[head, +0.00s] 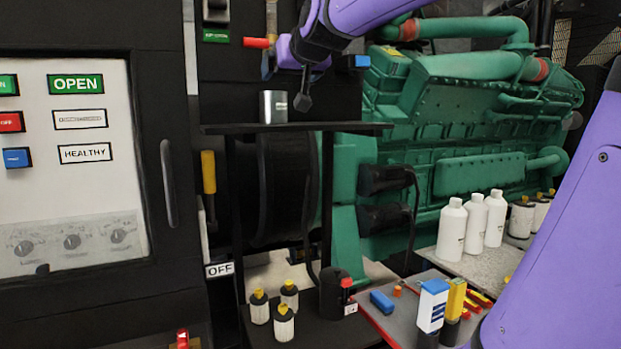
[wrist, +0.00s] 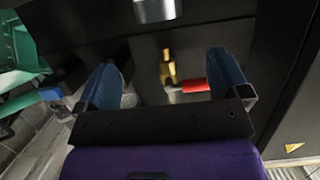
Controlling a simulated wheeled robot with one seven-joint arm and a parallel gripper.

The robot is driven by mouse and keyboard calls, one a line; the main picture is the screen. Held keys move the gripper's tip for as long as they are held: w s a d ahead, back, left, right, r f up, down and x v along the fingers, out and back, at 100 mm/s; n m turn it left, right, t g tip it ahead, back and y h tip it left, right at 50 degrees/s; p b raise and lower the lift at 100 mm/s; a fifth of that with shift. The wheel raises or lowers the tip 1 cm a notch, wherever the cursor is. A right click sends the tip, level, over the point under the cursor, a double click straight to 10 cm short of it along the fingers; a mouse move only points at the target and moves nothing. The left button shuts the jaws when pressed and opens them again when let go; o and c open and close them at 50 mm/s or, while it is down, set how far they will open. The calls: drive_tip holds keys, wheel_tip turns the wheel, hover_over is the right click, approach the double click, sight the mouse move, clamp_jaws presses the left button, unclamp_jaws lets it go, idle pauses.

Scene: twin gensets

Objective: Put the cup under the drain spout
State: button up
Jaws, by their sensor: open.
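The brass drain spout (head: 268,66), with a red handle, is on the dark panel above the cup. In the wrist view, which looks upside down, the spout (wrist: 168,70) shows beyond the fingers, and a pale silvery part, apparently the cup (wrist: 155,10), is cut by the top edge. My gripper (head: 304,102) hangs just right of the cup in the head view, its fingers partly hidden. In the wrist view my gripper (wrist: 163,75) has two blue fingers spread apart with nothing between them.
A blue-handled valve (head: 358,62) is right of the spout. The green engine (head: 470,130) fills the right. Below are yellow-capped containers (head: 284,322), a tool tray (head: 395,318) and white bottles (head: 474,222). The control cabinet (head: 75,170) stands left. The shelf right of the cup is clear.

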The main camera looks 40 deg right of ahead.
drive_tip(key=s+a+f+n+g+y, duration=0.1)
drive_tip(key=s+a+f+g, duration=0.3)
drive_tip(key=s+f, duration=0.7)
drive_tip(key=s+a+f+n+g+y, duration=0.2)
drive_tip(key=s+a+f, duration=0.6)
drive_tip(key=s+f, duration=0.4)
wheel_tip(320, 180, down, 4)
drive_tip(key=g+y, duration=0.1)
drive_tip(key=g, duration=0.1)
drive_tip(key=shift+s+g, duration=0.2)
drive_tip(key=shift+g, duration=0.2)
